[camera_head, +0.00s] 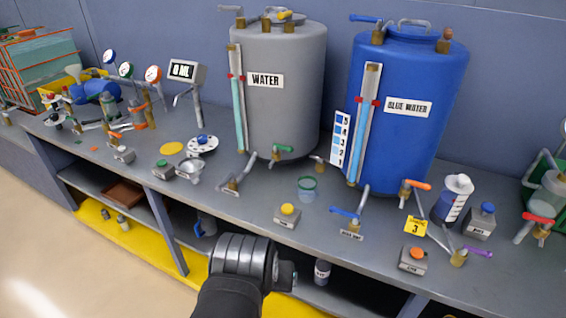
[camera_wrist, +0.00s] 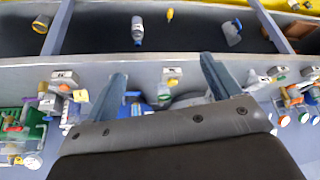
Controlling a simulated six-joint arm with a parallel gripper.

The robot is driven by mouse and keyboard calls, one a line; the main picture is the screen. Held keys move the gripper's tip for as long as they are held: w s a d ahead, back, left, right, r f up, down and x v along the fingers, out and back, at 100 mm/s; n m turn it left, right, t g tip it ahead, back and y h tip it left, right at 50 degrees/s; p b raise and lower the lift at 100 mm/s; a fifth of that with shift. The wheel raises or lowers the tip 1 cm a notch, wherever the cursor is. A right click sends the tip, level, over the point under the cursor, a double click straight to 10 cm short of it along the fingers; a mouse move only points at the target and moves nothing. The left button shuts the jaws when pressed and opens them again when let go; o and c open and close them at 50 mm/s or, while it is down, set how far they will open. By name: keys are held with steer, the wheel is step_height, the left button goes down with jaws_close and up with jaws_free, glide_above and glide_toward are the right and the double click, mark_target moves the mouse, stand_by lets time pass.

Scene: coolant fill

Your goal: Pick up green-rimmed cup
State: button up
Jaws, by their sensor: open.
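The green-rimmed cup (camera_head: 307,188) stands upright on the grey bench in the head view, between the grey WATER tank and the blue BLUE WATER tank. It is clear with a green rim and a bluish lower part. My gripper (camera_head: 289,274) shows in the head view in front of the bench's front edge, below and nearer than the cup and apart from it. In the wrist view my gripper (camera_wrist: 163,68) has its two fingers spread wide with nothing between them.
A box with a yellow button (camera_head: 287,215) stands in front of the cup. A blue-handled valve (camera_head: 345,213) is to its right and a green-handled valve (camera_head: 282,149) behind it. The tanks (camera_head: 285,105) (camera_head: 400,120) rise behind. A bottle (camera_head: 322,271) stands on the lower shelf.

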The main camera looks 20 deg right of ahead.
steer(key=w+d+r, duration=0.4)
steer(key=w+d, duration=0.1)
steer(key=w, duration=0.3)
steer(key=m, duration=0.2)
glide_above(307, 182)
steer(key=s+a, duration=0.3)
steer(key=s, duration=0.3)
step_height(307, 182, down, 5)
steer(key=shift+g, duration=0.3)
steer(key=x, duration=1.1)
steer(key=shift+w+d+f, duration=0.1)
steer(key=shift+w+d, duration=0.1)
steer(key=shift+d, duration=0.15)
steer(key=shift+w+x, duration=0.15)
steer(key=shift+x, duration=1.2)
steer(key=shift+w+x, duration=0.15)
steer(key=shift+x, duration=1.2)
steer(key=shift+a, duration=0.15)
steer(key=shift+c, duration=0.3)
steer(key=c, duration=1)
